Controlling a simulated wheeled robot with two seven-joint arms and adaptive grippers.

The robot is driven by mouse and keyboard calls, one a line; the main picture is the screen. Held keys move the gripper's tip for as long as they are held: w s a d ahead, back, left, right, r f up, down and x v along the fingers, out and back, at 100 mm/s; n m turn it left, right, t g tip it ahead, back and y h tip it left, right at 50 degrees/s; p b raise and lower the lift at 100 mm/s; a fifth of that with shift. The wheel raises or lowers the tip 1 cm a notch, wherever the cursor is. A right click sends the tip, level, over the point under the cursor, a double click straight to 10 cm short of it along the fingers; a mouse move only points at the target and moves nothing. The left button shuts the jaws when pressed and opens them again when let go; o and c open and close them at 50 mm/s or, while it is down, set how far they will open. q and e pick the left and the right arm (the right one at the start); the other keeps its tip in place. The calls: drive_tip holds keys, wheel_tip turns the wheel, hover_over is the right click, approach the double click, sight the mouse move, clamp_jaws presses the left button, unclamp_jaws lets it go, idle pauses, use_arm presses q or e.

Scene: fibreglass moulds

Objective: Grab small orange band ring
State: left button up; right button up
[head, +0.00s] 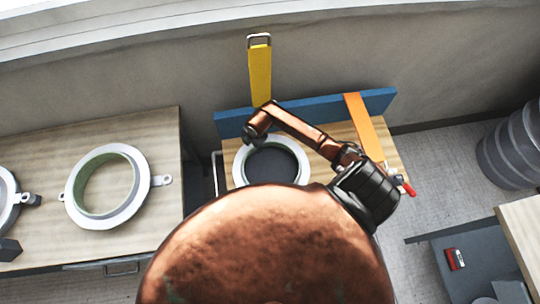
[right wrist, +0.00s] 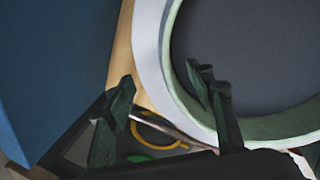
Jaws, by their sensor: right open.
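A small orange band ring (right wrist: 137,131) shows in the right wrist view, low in the picture between my right gripper's fingers, over a dark surface. Its lower part meets the dark gripper body and is partly hidden. I cannot make it out in the head view. My right gripper (right wrist: 162,80) is open, with nothing between its fingers, and the ring shows farther down behind the gap. In the head view my right gripper (head: 250,136) is small and foreshortened, over the far left edge of the white ring mould. My left gripper is not in view.
The white ring mould (head: 239,163) fills the right of the wrist view, close to one finger. A blue panel (head: 315,108) stands along the back. A green band (right wrist: 140,158) shows near the orange ring. Another ring mould (head: 136,205) lies on the left table (head: 40,160).

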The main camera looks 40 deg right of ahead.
sight(250, 149)
drive_tip(key=shift+x, duration=1.9)
drive_tip(key=shift+a, duration=0.2)
drive_tip(key=shift+c, duration=0.6)
drive_tip(key=shift+s+f, duration=0.1)
drive_tip(key=shift+s, duration=0.05)
clamp_jaws()
